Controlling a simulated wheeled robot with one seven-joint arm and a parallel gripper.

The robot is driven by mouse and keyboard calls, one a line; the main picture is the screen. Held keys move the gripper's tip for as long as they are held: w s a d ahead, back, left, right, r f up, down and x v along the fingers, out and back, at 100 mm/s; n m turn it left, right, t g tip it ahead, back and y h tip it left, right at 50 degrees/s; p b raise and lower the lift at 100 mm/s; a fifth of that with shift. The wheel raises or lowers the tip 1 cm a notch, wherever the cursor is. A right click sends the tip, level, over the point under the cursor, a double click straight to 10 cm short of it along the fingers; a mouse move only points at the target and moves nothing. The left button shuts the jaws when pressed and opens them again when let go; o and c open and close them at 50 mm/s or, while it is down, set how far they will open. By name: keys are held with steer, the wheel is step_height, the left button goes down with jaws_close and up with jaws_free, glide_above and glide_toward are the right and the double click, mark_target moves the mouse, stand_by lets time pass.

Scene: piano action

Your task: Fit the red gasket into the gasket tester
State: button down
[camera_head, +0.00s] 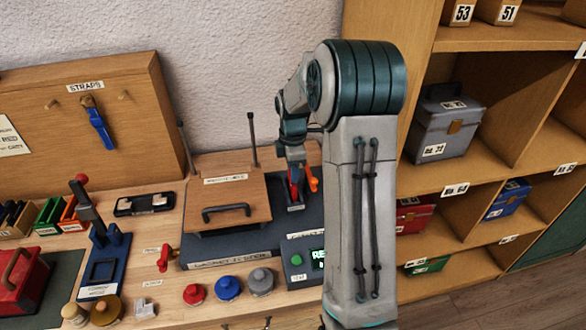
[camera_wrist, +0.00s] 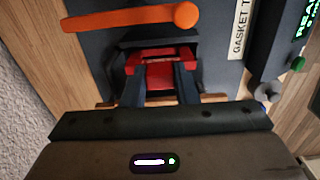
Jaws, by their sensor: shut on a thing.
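The red gasket (camera_wrist: 160,56) is between the two fingers of my gripper (camera_wrist: 159,76) in the wrist view. It lies at the dark slot of the gasket tester (camera_wrist: 213,62); I cannot tell if it is fully seated. The tester's orange lever (camera_wrist: 130,20) lies across the far side of the slot.
Red, blue and grey round knobs (camera_head: 228,287) line the front. A green-lit display (camera_head: 318,258) sits at the tester's front. Shelves (camera_head: 500,145) stand to the right, the wall behind.

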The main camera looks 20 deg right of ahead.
steer(key=shift+f+b, duration=0.4)
steer(key=shift+f, duration=0.35)
stand_by(0.4)
stand_by(0.4)
steer(key=c, duration=0.8)
jaws_free()
steer(key=shift+r+p, duration=2.7)
steer(key=shift+r, duration=1.05)
